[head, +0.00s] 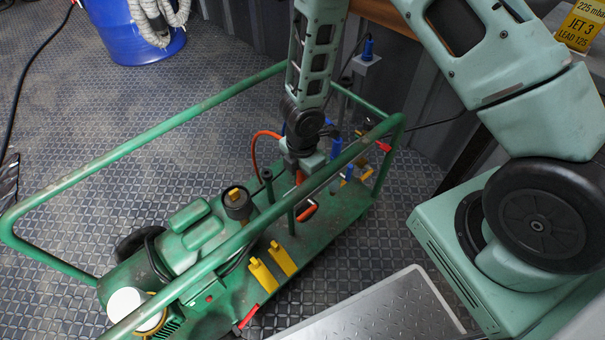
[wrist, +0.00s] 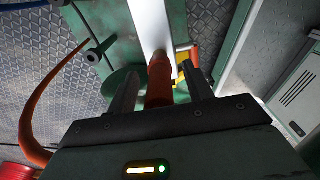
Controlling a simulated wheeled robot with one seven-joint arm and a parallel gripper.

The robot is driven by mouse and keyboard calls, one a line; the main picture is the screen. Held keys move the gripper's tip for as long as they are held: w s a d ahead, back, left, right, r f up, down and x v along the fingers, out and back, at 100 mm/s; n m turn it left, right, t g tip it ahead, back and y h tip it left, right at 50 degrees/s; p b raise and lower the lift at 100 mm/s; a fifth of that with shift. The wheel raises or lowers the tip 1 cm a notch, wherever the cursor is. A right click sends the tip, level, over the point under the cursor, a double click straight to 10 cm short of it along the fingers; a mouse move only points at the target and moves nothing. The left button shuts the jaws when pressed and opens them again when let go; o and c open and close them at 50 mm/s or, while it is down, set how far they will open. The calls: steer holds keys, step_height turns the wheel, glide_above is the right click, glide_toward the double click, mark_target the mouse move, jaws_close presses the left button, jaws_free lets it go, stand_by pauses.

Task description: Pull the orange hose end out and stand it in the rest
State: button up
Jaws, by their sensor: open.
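The orange hose (head: 256,148) loops out to the left of my gripper above the green cart's deck. In the wrist view the hose (wrist: 38,108) curves up on the left. Its orange end piece (wrist: 160,80) stands between my two fingers, with a gap on both sides. My gripper (wrist: 161,88) is open around this end piece. In the head view my gripper (head: 301,165) points down over the deck and hides most of the end piece. A white upright part (wrist: 150,25) lies beyond it in the wrist view. I cannot tell which part is the rest.
The green cart's rails (head: 130,147) run around and in front of my arm. Yellow blocks (head: 263,275), a dark cylinder (head: 237,205) and blue-handled parts (head: 336,148) crowd the deck. A blue drum (head: 150,45) stands at the back left. The floor at left is mostly clear.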

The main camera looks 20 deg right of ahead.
stand_by(0.4)
jaws_close()
steer(key=shift+r, duration=0.15)
steer(key=shift+r+p, duration=2.85)
steer(key=shift+r, duration=0.05)
